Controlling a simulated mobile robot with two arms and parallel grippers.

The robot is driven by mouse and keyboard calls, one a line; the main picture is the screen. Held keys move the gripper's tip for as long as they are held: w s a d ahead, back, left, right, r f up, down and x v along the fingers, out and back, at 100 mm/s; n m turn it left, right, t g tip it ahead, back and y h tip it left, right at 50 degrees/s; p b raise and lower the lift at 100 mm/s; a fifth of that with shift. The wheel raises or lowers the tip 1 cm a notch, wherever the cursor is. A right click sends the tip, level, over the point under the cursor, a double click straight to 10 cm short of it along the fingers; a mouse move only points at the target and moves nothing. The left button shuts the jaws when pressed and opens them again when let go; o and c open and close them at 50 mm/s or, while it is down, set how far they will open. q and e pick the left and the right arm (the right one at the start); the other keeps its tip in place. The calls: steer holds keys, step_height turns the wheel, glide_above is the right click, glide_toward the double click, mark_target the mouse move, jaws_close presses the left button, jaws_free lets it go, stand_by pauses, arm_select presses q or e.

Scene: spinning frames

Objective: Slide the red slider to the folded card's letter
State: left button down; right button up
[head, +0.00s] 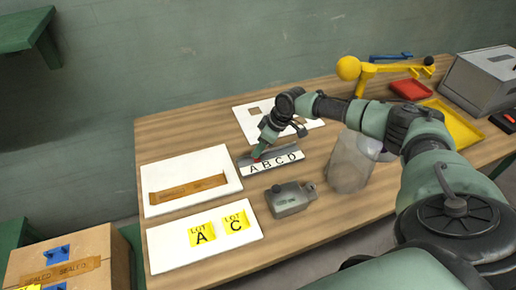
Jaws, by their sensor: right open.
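A grey bar (270,169) lettered A B C D lies on the table. A small bit of the red slider (256,159) shows at the bar's left part, near the A and B. My right gripper (259,153) is open, with its fingertips at the slider; I cannot tell whether they touch it. The fingers hide part of the slider. Two yellow cards lie on a white board: one reads LOT A (202,238), the other LOT C (236,226). I cannot tell which card is folded. My left gripper is not in view.
A grey metal device (290,198) stands in front of the bar, with a translucent bag (350,162) to its right. A white board (222,163) with a brown strip lies left of the bar. Another white panel (246,121) lies behind. Yellow and red trays are at the right.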

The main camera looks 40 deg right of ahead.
steer(key=shift+x, duration=1.05)
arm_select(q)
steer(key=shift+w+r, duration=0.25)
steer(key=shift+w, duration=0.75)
arm_select(e)
steer(key=shift+f, duration=0.2)
steer(key=shift+w, duration=0.1)
jaws_close()
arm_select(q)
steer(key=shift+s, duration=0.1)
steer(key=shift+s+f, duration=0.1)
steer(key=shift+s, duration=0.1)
